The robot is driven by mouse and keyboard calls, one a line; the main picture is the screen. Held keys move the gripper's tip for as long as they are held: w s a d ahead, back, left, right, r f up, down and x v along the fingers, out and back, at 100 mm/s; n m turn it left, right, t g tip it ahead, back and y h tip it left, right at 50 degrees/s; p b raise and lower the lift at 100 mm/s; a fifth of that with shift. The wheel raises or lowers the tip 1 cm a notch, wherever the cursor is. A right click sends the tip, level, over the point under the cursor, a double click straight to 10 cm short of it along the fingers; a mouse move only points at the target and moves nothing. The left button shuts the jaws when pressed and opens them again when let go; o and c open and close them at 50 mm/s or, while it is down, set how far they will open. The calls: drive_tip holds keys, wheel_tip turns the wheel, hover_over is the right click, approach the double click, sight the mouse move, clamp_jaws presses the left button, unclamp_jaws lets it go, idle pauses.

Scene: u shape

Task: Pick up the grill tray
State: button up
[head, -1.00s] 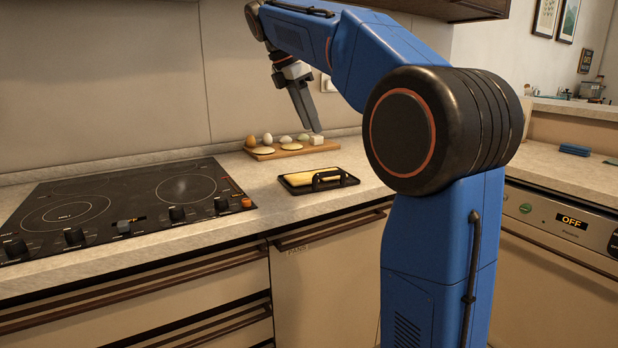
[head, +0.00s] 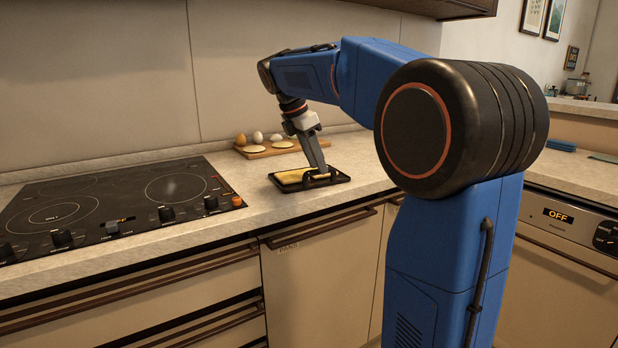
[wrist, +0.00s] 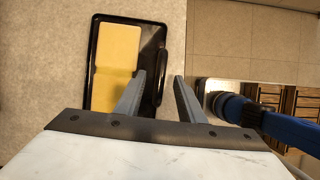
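The grill tray (head: 343,178) is a black rectangular tray on the worktop, with a flat yellow slab (head: 292,176) on it. In the wrist view the tray (wrist: 150,38) is left of centre, and its dark handle (wrist: 162,62) runs along its right side. My gripper (head: 319,170) points down at the tray near the handle. In the wrist view its two fingers (wrist: 159,75) are apart with nothing gripped, and the handle lies between their tips in the picture. I cannot tell whether the fingers touch the tray.
A wooden board (head: 285,150) with eggs and pale round pieces lies behind the tray. A black cooktop (head: 110,205) with knobs is to the left. The worktop's front edge is close in front of the tray. Bare worktop (head: 365,160) lies to the right.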

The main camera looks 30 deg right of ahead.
drive_tip(key=shift+x, duration=1.8)
clamp_jaws()
